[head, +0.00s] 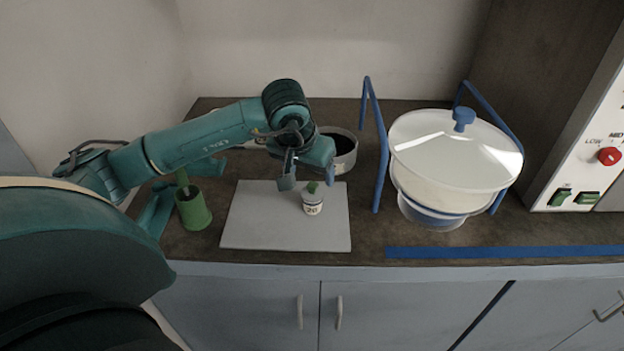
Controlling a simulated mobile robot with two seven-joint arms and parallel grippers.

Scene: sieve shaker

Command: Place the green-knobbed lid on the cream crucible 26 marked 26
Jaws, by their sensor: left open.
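The small cream crucible (313,207) stands upright on the grey mat, with a dark band and a marking that looks like 26 on its front. The green-knobbed lid (312,187) shows at the top of the crucible, its green knob pointing up. It appears to rest on the rim, but at this size I cannot tell whether it is fully seated. My left gripper (308,181) is open just above, with one fingertip to the left of the knob and the other to the right. My right gripper is not in view.
The grey mat (245,225) is mostly clear. A green cup (193,212) stands left of it and a grey round pan (345,160) behind it. Right are a white-lidded sieve shaker (450,165) with blue bars and a control panel (585,155).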

